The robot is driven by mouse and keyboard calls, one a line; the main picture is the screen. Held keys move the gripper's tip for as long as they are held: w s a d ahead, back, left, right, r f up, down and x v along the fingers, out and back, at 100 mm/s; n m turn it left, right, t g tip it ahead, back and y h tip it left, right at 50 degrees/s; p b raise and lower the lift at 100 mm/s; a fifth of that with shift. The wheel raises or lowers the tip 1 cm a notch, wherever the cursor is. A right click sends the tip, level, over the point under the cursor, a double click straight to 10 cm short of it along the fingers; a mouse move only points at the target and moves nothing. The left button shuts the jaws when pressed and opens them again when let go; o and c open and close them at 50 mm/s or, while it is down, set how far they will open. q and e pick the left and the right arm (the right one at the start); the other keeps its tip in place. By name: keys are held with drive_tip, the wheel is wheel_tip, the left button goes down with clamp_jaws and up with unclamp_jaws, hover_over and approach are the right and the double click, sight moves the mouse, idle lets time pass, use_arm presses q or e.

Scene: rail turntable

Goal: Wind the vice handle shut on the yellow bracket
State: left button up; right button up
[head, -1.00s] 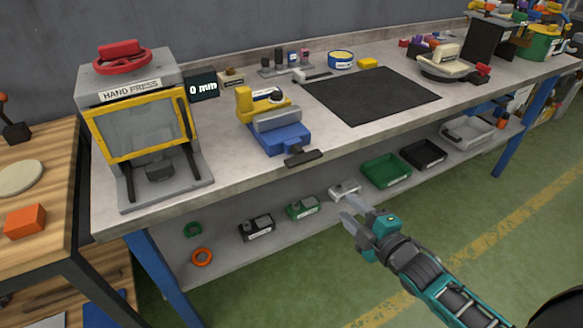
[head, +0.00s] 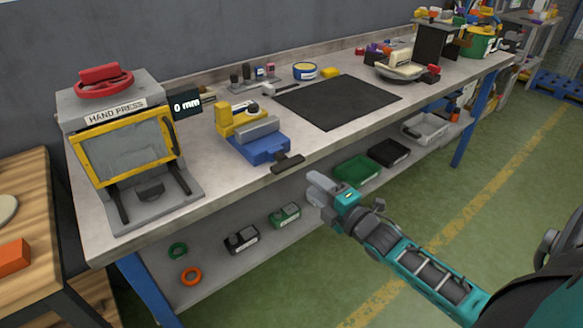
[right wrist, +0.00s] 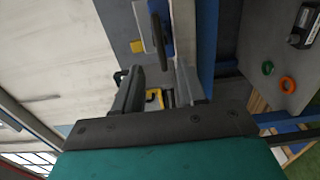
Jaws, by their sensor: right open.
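The blue vice (head: 262,149) with a grey jaw block (head: 257,131) stands at the front edge of the workbench. The yellow bracket (head: 227,122) is upright at the vice's left end; I cannot tell whether the jaw touches it. The dark vice handle (head: 288,164) sticks out past the bench edge; it also seems to show in the right wrist view as a dark bar (right wrist: 162,42). My right gripper (head: 313,188) is open and empty, in front of the bench edge, below and right of the handle and apart from it. My left gripper is out of view.
The hand press (head: 120,105) stands left of the vice, with a "0 mm" display (head: 187,104) beside it. A black mat (head: 340,100) lies to the right. The floor in front is clear.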

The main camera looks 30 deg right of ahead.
sight(291, 167)
drive_tip(key=w, duration=0.9)
drive_tip(key=shift+w+a, duration=0.15)
drive_tip(key=shift+a, duration=0.25)
clamp_jaws()
